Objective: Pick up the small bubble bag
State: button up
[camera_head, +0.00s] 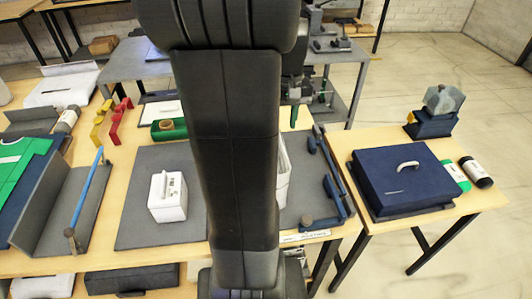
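I cannot pick out a small bubble bag for certain. A small white box-like packet (168,196) with a raised strip and dark print on top stands on the grey mat (140,232), left of my arm. A second white item (284,170) shows partly behind my arm's right edge, mostly hidden. My dark arm links cover the middle of the view. A dark mechanism beside the upper link may be my wrist, but its fingers cannot be made out, nor whether they hold anything.
A green tray (170,131) and red and yellow brackets stand behind the mat. A grey divider (62,205) with a blue rod is at left.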

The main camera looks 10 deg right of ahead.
notch_tip(320, 180, down, 14)
jog(key=shift+d+r, duration=0.2)
jog(key=shift+r, duration=0.05)
dwell(0.4)
jog(key=shift+c, duration=0.4)
grip_shut()
